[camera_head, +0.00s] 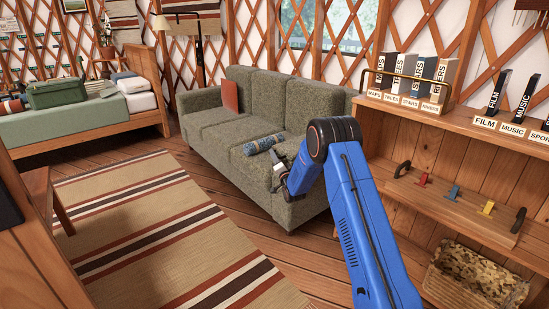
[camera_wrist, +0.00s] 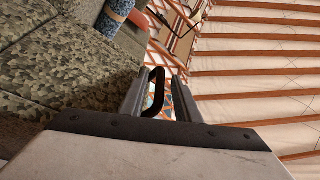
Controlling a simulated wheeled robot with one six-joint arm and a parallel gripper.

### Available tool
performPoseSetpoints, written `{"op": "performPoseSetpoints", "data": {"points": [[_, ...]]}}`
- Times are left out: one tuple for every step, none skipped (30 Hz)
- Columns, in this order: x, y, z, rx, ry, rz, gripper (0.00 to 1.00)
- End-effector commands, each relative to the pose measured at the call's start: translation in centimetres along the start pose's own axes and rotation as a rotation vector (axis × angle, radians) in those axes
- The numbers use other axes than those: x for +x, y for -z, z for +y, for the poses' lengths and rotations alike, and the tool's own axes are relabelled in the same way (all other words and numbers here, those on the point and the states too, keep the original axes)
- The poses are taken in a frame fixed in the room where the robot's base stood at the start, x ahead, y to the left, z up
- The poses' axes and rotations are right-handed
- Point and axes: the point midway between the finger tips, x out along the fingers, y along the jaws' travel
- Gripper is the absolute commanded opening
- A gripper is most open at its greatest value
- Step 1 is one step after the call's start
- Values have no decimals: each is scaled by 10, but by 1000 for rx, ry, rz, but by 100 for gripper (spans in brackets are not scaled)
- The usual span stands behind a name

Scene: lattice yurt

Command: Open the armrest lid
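The green sofa (camera_head: 225,112) has its near armrest (camera_head: 284,208) partly hidden behind my blue arm. In the wrist view, a black loop handle (camera_wrist: 153,75) stands between the two fingers of my gripper (camera_wrist: 158,92). The fingers are apart, with a gap showing on the right of the loop; I cannot tell whether the left finger touches it. In the head view my gripper (camera_head: 281,172) is at the near armrest, small and partly covered by my wrist. The armrest lid cannot be made out clearly, nor whether it is raised.
A rolled blue patterned blanket (camera_head: 263,144) lies on the sofa seat near the armrest. A red folder (camera_head: 230,96) leans on the backrest. A wooden shelf unit (camera_head: 455,130) stands to the right. A striped rug (camera_head: 150,235) covers the open floor at the left.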

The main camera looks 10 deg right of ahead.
Motion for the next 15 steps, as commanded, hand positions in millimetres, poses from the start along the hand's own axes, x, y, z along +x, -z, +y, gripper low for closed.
{"op": "performPoseSetpoints", "data": {"points": [[2, 0, 0, 0, 0, 0, 29], [2, 0, 0, 0, 0, 0, 29], [3, 0, 0, 0, 0, 0, 29], [3, 0, 0, 0, 0, 0, 29], [3, 0, 0, 0, 0, 0, 29], [3, 0, 0, 0, 0, 0, 29], [3, 0, 0, 0, 0, 0, 29], [3, 0, 0, 0, 0, 0, 29], [3, 0, 0, 0, 0, 0, 29], [3, 0, 0, 0, 0, 0, 27], [3, 0, 0, 0, 0, 0, 20], [3, 0, 0, 0, 0, 0, 10], [3, 0, 0, 0, 0, 0, 3], [3, 0, 0, 0, 0, 0, 0], [3, 0, 0, 0, 0, 0, 0]]}}
